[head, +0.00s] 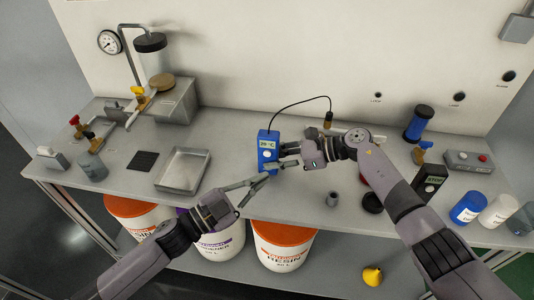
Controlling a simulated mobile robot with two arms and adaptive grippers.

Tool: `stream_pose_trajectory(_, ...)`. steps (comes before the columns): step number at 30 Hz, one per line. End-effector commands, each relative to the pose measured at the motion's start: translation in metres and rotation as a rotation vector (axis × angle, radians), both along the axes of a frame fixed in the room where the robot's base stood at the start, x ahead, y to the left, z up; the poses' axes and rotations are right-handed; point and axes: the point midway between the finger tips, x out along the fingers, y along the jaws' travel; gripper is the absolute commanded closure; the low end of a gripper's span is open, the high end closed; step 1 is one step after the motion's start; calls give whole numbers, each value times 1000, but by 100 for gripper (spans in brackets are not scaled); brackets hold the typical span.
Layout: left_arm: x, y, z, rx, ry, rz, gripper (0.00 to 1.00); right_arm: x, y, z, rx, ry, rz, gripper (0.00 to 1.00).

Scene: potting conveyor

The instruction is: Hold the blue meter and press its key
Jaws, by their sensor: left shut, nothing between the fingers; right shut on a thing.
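My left gripper (262,181) is shut and empty, just below and in front of the meter. I cannot tell whether its tips touch the meter.
A metal tray (161,184) and a dark mat (143,161) lie to the left. Resin buckets (283,253) and a yellow object (372,276) are on the lower shelf.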

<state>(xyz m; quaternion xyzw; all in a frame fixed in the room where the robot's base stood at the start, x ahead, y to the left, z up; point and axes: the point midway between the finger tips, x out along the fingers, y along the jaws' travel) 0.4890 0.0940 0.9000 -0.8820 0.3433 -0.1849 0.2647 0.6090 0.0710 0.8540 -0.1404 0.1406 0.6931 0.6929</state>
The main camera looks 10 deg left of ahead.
Motion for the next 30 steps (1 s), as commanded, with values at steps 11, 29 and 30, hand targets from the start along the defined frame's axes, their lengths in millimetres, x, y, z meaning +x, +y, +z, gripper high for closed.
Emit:
stream_pose_trajectory(11, 0, 0, 0, 0, 0, 0, 100, 0, 0, 0, 0, 0, -1, 68)
stream_pose_trajectory(29, 0, 0, 0, 0, 0, 0, 100, 0, -1, 0, 0, 0, -1, 47)
stream_pose_trajectory(30, 0, 0, 0, 0, 0, 0, 100, 0, -2, 1, 0, 0, -1, 47)
